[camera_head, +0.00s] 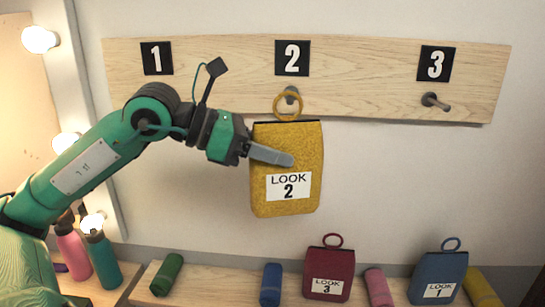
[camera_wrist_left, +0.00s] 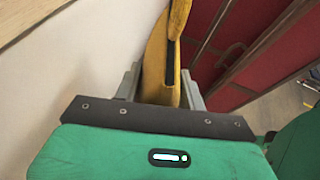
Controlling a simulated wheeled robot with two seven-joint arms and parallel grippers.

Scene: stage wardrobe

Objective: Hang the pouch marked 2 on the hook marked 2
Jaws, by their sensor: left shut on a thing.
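The yellow pouch (camera_head: 287,205) has a white label reading LOOK 2 and a yellow ring (camera_head: 277,112) on top. My left gripper (camera_head: 283,158) is shut on the pouch, with one finger across its front. In the left wrist view, the pouch (camera_wrist_left: 160,75) is between both fingers. The pouch is held upright, close to the wall. Hook 2 (camera_head: 291,94) shows through the ring, below the plate marked 2 (camera_head: 292,58). I cannot tell whether the ring is around the hook or just in front of it. My right gripper is not in view.
The wooden board (camera_head: 370,70) also carries hook 3 (camera_head: 434,101); hook 1 is hidden behind my left arm. Below, a shelf (camera_head: 213,285) holds a red pouch (camera_head: 328,265) marked 3, a blue pouch (camera_head: 440,270) marked 1, and several rolled cloths. Bottles (camera_head: 103,260) stand at left.

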